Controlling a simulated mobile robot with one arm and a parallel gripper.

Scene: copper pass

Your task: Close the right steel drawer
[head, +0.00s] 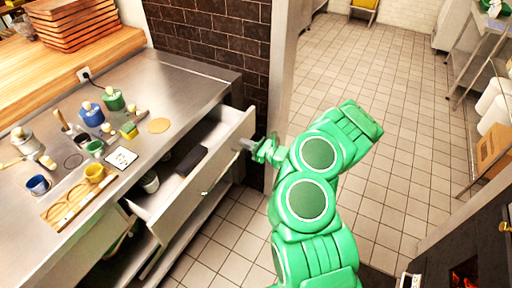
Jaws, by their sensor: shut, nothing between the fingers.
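The right steel drawer (198,188) stands pulled out from under the steel counter, its light front panel facing the tiled floor. Its inside shows from above, with a dark block (191,161) and a small pale cup (150,182) in it. My green gripper (246,144) is at the outer side of the front panel, close to its far right end. The gripper is shut and holds nothing. I cannot tell whether its tips touch the panel.
The steel counter (180,75) holds several cups, jars and a wooden tray (75,205). A dark brick wall (215,30) and a pale post (285,80) stand behind the drawer's far end. Tiled floor (390,150) is clear to the right.

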